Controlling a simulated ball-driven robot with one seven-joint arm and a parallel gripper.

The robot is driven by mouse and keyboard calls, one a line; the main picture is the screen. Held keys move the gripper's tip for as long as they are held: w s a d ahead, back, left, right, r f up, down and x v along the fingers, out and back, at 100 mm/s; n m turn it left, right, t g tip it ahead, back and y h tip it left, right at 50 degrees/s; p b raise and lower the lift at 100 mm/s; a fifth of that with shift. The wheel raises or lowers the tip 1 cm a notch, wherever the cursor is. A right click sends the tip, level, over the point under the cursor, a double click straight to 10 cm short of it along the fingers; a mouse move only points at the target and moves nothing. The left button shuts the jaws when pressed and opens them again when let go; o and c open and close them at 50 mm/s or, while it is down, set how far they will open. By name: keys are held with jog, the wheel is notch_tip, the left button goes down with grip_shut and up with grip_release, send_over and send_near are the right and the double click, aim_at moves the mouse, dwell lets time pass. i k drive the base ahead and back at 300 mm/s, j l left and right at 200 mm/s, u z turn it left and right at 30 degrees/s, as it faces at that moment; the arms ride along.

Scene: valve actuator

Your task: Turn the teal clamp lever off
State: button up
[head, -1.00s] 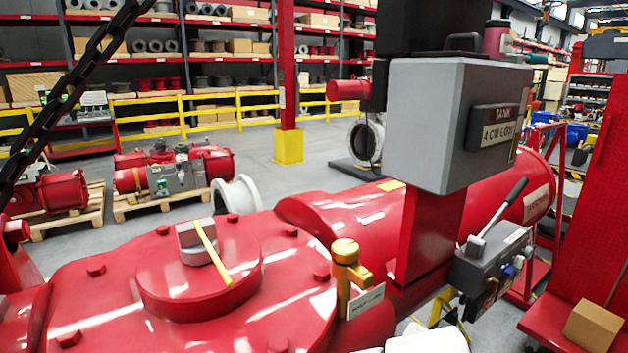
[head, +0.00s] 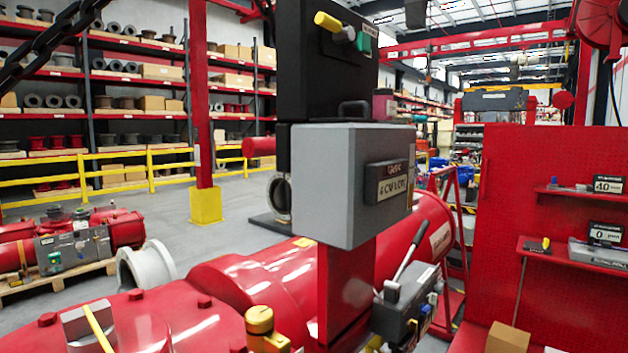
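A small teal piece (head: 363,41) shows on the face of the black box (head: 325,85) high up in the middle. Beside it, a yellow cylinder (head: 328,21) sticks out to the left on a grey stub. Whether the teal piece is the clamp lever, and how it is set, I cannot tell at this size. My gripper is not in view.
A grey box (head: 345,190) with a dark label stands below the black box on a red post. A grey unit with a lever (head: 403,300) is lower right. A red pegboard (head: 500,220) with shelves fills the right. Open floor (head: 180,230) lies left.

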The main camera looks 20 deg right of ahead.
aim_at(418, 119)
jog(key=i+l+z, duration=0.1)
jog(key=i+l, duration=0.3)
jog(key=l, duration=0.2)
jog(key=i+l+z, duration=0.1)
jog(key=i+l, duration=0.25)
jog(key=l, duration=0.2)
